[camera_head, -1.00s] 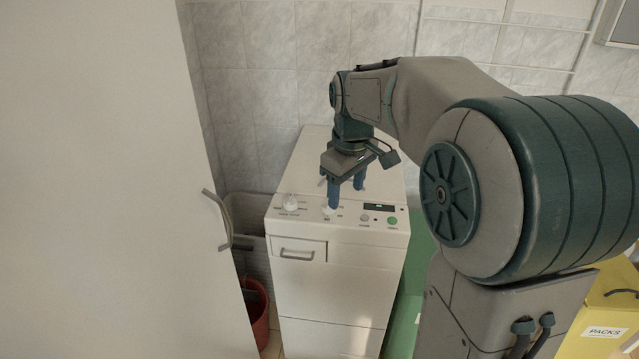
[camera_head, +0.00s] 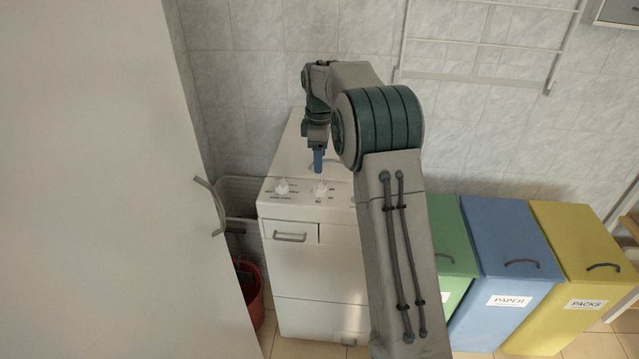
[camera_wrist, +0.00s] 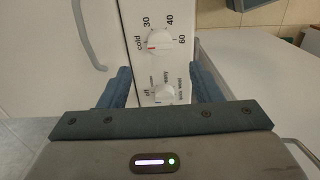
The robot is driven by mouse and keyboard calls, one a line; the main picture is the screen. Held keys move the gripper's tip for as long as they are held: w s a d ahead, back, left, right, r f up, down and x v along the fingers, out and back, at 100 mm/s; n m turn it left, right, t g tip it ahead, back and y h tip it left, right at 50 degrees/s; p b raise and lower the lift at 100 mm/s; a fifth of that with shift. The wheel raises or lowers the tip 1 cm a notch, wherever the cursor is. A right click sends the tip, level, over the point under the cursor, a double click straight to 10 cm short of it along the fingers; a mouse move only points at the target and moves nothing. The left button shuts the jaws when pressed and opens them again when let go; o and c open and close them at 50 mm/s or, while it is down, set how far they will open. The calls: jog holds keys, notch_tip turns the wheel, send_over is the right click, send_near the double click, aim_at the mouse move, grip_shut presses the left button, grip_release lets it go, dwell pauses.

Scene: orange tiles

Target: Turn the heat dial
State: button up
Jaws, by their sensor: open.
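The heat dial (camera_wrist: 158,41) is a round white knob marked cold, 30, 40 and 60, at the top of the wrist view. In the head view my gripper (camera_head: 318,160) is above and behind the right knob.
A white door (camera_head: 100,180) with a metal handle is close on the left. A laundry basket (camera_head: 240,200) and red bucket (camera_head: 251,295) stand beside the washing machine (camera_head: 315,265). Green (camera_head: 452,240), blue (camera_head: 505,240) and yellow (camera_head: 580,240) bins stand to the right.

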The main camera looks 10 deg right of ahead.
aim_at(320, 184)
notch_tip(320, 184, down, 10)
jog(key=shift+r+p, duration=0.15)
jog(key=shift+p, duration=0.2)
jog(key=c, duration=1)
